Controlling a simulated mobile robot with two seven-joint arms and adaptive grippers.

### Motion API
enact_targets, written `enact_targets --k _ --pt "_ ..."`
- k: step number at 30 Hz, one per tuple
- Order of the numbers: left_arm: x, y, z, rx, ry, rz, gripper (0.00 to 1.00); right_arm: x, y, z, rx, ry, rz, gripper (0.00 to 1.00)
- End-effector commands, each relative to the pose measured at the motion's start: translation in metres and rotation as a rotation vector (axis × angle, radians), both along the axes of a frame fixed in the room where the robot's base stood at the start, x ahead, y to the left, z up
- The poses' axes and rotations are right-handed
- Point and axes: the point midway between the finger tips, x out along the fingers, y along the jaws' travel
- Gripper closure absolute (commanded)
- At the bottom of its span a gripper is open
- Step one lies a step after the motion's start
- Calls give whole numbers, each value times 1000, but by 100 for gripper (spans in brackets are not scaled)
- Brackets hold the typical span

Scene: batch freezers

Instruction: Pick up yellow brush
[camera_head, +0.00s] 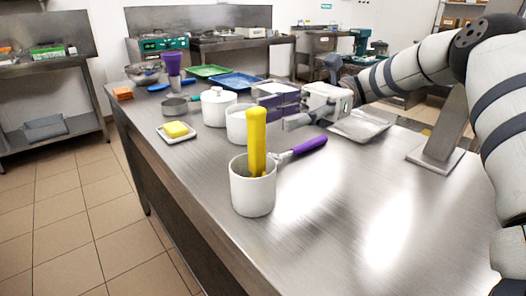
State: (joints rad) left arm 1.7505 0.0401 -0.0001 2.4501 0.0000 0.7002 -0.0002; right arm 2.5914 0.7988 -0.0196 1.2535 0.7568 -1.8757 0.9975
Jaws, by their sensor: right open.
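The yellow brush (257,135) stands upright in a white cup (253,192) on the steel table; its thick yellow handle sticks up and its lower end is hidden inside the cup. My left gripper is not in view.
A purple-handled tool (302,150) lies behind the cup. Another white cup (240,124), a lidded white pot (218,106) and a dish of butter (177,131) stand further back. A metal tray (360,126) lies at right. The front right tabletop (370,220) is clear.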

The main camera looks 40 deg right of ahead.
Motion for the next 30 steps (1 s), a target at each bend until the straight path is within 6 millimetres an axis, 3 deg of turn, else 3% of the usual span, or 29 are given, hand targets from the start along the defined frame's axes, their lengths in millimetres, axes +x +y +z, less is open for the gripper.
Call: enact_targets --k 9,16,17,22,30 --pt "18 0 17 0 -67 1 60 -3 51 4 0 0 1 58" --pt "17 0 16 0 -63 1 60 -1 54 0 1 6 -2 58" --pt "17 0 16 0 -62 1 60 -1 54 0 1 6 -2 61" --pt "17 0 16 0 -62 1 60 -1 54 0 1 6 -1 99" --pt "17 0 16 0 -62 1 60 -1 54 0 2 5 -1 100"
